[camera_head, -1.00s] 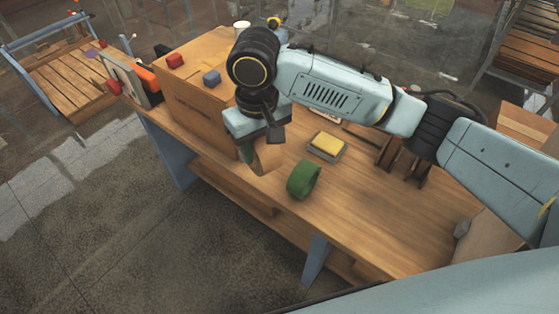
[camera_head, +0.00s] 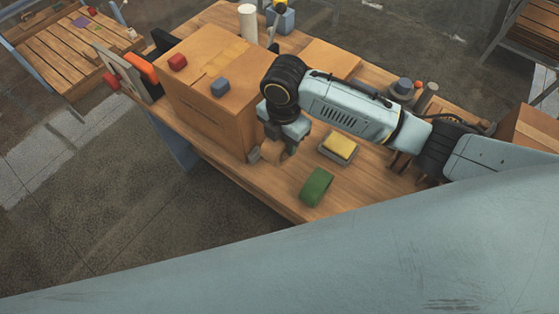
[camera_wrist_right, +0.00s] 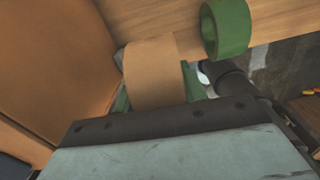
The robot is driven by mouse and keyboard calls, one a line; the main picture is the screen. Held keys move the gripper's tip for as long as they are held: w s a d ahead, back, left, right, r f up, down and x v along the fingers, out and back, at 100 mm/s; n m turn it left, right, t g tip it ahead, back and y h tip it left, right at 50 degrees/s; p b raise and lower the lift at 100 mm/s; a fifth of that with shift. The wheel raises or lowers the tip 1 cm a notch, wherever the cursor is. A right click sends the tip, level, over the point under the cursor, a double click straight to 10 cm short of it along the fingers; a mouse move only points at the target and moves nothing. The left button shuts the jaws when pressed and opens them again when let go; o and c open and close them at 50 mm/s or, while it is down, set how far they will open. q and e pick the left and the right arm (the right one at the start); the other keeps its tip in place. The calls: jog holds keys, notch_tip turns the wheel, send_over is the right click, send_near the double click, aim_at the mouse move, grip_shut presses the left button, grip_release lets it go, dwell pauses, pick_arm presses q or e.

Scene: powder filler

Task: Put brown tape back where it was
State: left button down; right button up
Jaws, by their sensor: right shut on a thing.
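The brown tape (camera_head: 270,152) is a tan roll beside the large cardboard box, at the table's front side. My right gripper (camera_head: 284,146) is shut on it from above. In the right wrist view the brown tape (camera_wrist_right: 152,70) shows its broad outer band just ahead of the gripper (camera_wrist_right: 155,95). The wrist body hides its near part. The tape is close to the tabletop, but I cannot tell whether it touches. A green tape roll (camera_head: 316,187) stands on the table to the right, apart from it. My left gripper is not in view.
The cardboard box (camera_head: 208,100) stands close on the left, with a red block (camera_head: 178,62) and a blue-grey block (camera_head: 220,86) on top. A yellow sponge on a grey tray (camera_head: 338,149) lies right of the gripper. The table's front edge is near.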

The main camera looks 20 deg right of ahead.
aim_at(283, 155)
jog(key=shift+d+f+n, duration=0.1)
jog(key=shift+f+n, duration=0.1)
jog(key=shift+n, duration=0.1)
notch_tip(283, 155, down, 6)
jog(key=shift+f, duration=0.1)
jog(key=shift+f+b, duration=0.4)
jog(key=shift+f, duration=1.45)
jog(key=shift+f, duration=0.1)
jog(key=o, duration=0.9)
jog(key=shift+o, duration=0.2)
notch_tip(283, 155, up, 12)
jog(key=shift+r+p, duration=0.15)
jog(key=shift+p, duration=0.45)
